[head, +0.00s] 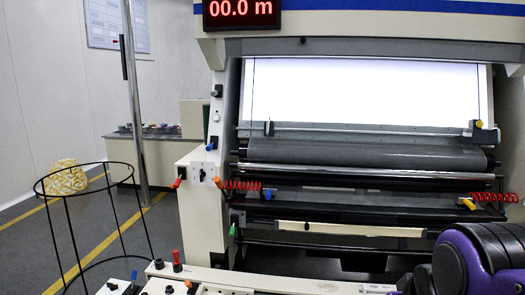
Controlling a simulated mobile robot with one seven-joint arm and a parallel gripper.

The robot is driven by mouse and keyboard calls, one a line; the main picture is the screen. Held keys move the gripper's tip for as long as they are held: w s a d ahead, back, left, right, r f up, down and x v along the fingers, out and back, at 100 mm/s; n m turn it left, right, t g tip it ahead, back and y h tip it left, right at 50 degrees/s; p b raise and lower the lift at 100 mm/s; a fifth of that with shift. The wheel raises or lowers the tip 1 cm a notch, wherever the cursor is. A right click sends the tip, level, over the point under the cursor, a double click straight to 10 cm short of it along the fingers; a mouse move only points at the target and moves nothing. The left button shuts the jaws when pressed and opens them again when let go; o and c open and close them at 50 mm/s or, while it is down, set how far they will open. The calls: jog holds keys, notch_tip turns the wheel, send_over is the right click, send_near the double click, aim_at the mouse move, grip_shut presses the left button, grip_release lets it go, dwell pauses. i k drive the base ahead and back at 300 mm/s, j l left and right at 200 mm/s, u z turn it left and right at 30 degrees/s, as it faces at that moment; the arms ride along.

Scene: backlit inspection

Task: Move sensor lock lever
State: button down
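A backlit inspection machine fills the middle and right in the head view. A small sensor-like unit with a yellow block (478,124) sits at the right end of the rail below the bright panel. A small dark bracket (268,128) stands on the left part of that rail. I cannot tell which is the sensor lock lever. Part of my purple and black arm shows at lower right; my gripper is out of view.
A control ledge (200,277) with knobs runs along the front. Red coiled hoses (242,184) hang at both sides. The floor at left has some free room.

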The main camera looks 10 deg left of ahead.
aim_at(210, 146)
jog(key=i+j, duration=0.2)
jog(key=j, duration=0.2)
jog(key=i+j+u, duration=0.1)
jog(key=j, duration=0.3)
jog(key=i+j, duration=0.55)
jog(key=j, duration=0.2)
jog(key=k+u, duration=0.05)
